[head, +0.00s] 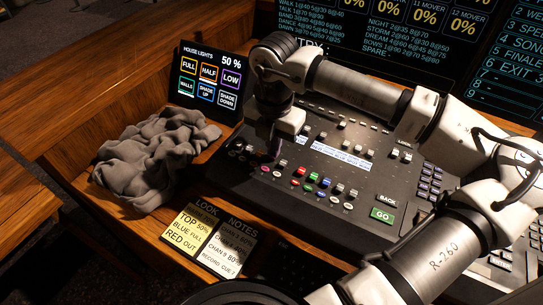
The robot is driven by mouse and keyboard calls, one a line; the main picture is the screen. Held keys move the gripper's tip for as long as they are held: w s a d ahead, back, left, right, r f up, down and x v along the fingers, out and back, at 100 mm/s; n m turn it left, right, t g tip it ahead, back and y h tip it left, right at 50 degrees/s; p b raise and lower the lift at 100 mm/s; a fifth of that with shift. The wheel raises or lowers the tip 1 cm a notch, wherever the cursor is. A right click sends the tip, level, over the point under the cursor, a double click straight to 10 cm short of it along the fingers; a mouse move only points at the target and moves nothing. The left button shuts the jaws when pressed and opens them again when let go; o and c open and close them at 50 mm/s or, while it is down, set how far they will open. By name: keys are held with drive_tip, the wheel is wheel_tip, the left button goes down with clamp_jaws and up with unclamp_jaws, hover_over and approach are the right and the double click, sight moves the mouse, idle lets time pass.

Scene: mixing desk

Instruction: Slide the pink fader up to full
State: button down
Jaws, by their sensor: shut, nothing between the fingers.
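The mixing desk (240,172) has a row of fader caps along its near part. Among them I make out a red cap (300,171), a green cap (312,177) and a blue cap (325,182). I cannot pick out the pink fader clearly; my gripper covers part of the desk's left side. My gripper (274,150) points down over that left part, to the left of and behind the red cap. Its fingers are shut and look empty. Their tips are dark and small, and I cannot tell whether they touch a cap.
A crumpled grey cloth (150,165) lies left of the desk. A lighting touch panel (210,77) stands behind it. Yellow and white note cards (190,228) lie in front. A green GO button (382,215) is at the desk's right. My arm spans the right side.

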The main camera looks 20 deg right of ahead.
drive_tip(key=shift+w+d+f, duration=0.1)
drive_tip(key=shift+w+d, duration=0.35)
drive_tip(key=shift+d, duration=0.05)
drive_tip(key=shift+w+d, duration=0.1)
idle(0.3)
drive_tip(key=shift+w+d+b, duration=0.55)
drive_tip(key=shift+w+d, duration=0.15)
drive_tip(key=shift+d, duration=0.05)
drive_tip(key=shift+w+d, duration=0.15)
drive_tip(key=shift+w+d+f+b, duration=0.1)
drive_tip(key=shift+w+d+b, duration=0.2)
drive_tip(key=shift+r+p, duration=1.2)
drive_tip(key=shift+r, duration=1.4)
drive_tip(key=shift+r, duration=0.1)
wheel_tip(320, 180, up, 5)
drive_tip(key=p, duration=0.3)
hover_over(284, 144)
drive_tip(key=shift+b, duration=0.3)
